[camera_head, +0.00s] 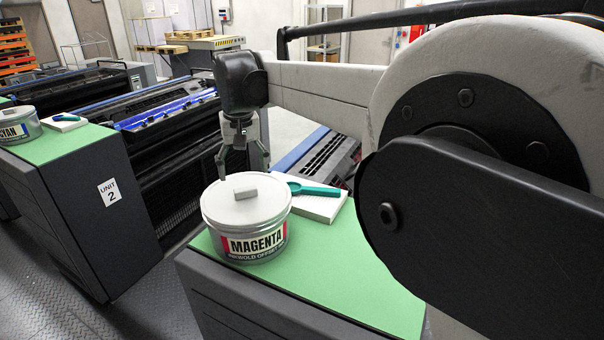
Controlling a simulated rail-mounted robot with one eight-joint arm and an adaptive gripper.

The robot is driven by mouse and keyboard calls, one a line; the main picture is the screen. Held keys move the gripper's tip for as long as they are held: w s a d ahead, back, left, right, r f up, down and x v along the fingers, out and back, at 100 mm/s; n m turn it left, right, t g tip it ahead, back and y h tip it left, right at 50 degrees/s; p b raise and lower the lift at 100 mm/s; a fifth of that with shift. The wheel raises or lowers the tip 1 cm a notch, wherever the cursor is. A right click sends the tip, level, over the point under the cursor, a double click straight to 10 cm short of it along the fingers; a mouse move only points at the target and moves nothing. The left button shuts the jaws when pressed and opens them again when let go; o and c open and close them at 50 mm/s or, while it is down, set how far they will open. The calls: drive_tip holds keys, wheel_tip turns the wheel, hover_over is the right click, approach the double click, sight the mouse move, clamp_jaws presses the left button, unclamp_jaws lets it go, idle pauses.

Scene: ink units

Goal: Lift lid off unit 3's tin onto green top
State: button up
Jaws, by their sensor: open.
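The magenta tin (250,241) stands upright on a green top (372,283) in the middle of the head view. Its pale grey lid (224,207) is on it, with a small block-like handle (245,191) on top. The unit number of this cabinet is not visible. My gripper (243,172) points down with its fingers spread, open and empty. In the picture it is just above and behind the lid's handle; I cannot tell the exact gap in depth.
A white pad (318,205) with a teal spatula (314,189) lies right behind the tin. The green top is clear in front and to the right. The unit 2 cabinet (92,190) stands left across a gap, with a cyan tin (18,130) on it.

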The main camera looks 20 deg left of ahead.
sight(246, 188)
drive_tip(key=shift+w+a+f+p, duration=0.15)
drive_tip(key=shift+f+p, duration=0.1)
drive_tip(key=shift+f, duration=0.85)
drive_tip(key=shift+w+a+f+p, duration=0.15)
drive_tip(key=shift+w+f+p, duration=0.05)
drive_tip(key=shift+f, duration=0.9)
drive_tip(key=shift+w+a+f+p, duration=0.15)
drive_tip(key=shift+f+p, duration=0.1)
drive_tip(key=shift+f, duration=0.85)
drive_tip(key=c, duration=1.3)
drive_tip(key=shift+r, duration=0.1)
